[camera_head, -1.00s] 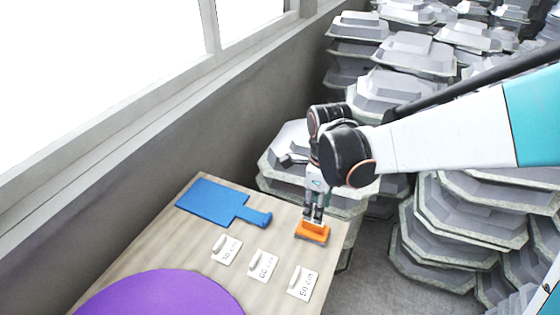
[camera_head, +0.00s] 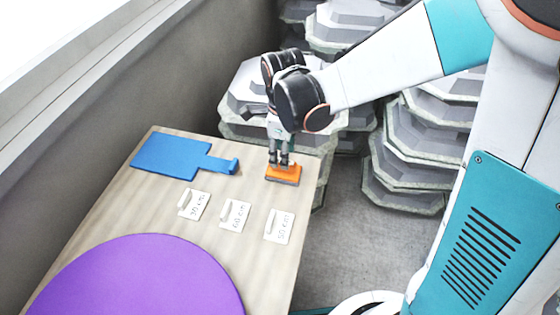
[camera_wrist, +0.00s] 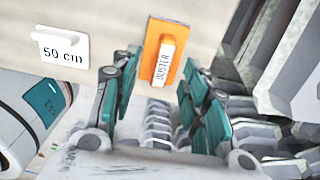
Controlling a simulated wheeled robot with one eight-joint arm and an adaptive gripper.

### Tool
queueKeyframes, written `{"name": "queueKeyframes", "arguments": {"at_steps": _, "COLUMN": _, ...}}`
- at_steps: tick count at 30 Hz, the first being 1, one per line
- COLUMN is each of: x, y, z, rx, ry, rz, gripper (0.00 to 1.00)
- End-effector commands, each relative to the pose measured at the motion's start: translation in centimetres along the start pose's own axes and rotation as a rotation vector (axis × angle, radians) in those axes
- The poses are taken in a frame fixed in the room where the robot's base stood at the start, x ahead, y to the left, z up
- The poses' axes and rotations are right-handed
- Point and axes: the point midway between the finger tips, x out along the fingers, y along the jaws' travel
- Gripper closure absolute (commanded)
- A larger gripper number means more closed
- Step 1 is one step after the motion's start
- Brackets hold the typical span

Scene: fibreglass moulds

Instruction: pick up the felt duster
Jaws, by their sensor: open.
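The felt duster (camera_head: 283,175) is a small orange block at the far right corner of the wooden table. In the wrist view the duster (camera_wrist: 149,55) shows an orange base with a pale, lettered grip along its middle. My gripper (camera_head: 279,162) points down at the duster, its fingertips right over or at it. In the wrist view my gripper (camera_wrist: 158,68) is open, with one finger on each side of the duster's grip in the picture. I cannot tell whether the fingertips touch it. Nothing is held.
The table (camera_head: 150,205) also holds a blue paddle-shaped board (camera_head: 170,157), a large purple disc (camera_head: 140,280) and cards marked in cm, one reading 50 cm (camera_wrist: 61,50). Stacked grey moulds (camera_head: 400,175) stand beyond the table. A wall and window run along the left.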

Motion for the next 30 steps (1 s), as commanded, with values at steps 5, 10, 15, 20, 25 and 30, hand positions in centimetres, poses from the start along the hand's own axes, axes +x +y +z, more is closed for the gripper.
{"name": "queueKeyframes", "arguments": {"at_steps": 5, "x": 1.6, "y": -0.2, "z": -0.1, "rx": 0.001, "ry": 0.000, "rz": 0.000, "gripper": 0.58}}
{"name": "queueKeyframes", "arguments": {"at_steps": 10, "x": 4.2, "y": -0.5, "z": -0.3, "rx": 0.001, "ry": 0.000, "rz": 0.000, "gripper": 0.58}}
{"name": "queueKeyframes", "arguments": {"at_steps": 15, "x": 5.2, "y": -0.5, "z": -0.3, "rx": 0.001, "ry": 0.000, "rz": 0.000, "gripper": 0.58}}
{"name": "queueKeyframes", "arguments": {"at_steps": 20, "x": 5.1, "y": -0.5, "z": -0.3, "rx": 0.001, "ry": 0.000, "rz": 0.000, "gripper": 0.58}}
{"name": "queueKeyframes", "arguments": {"at_steps": 25, "x": 5.0, "y": -0.5, "z": -0.3, "rx": 0.002, "ry": 0.000, "rz": 0.000, "gripper": 0.92}}
{"name": "queueKeyframes", "arguments": {"at_steps": 30, "x": 5.0, "y": -0.5, "z": -0.3, "rx": 0.002, "ry": 0.000, "rz": 0.000, "gripper": 1.00}}
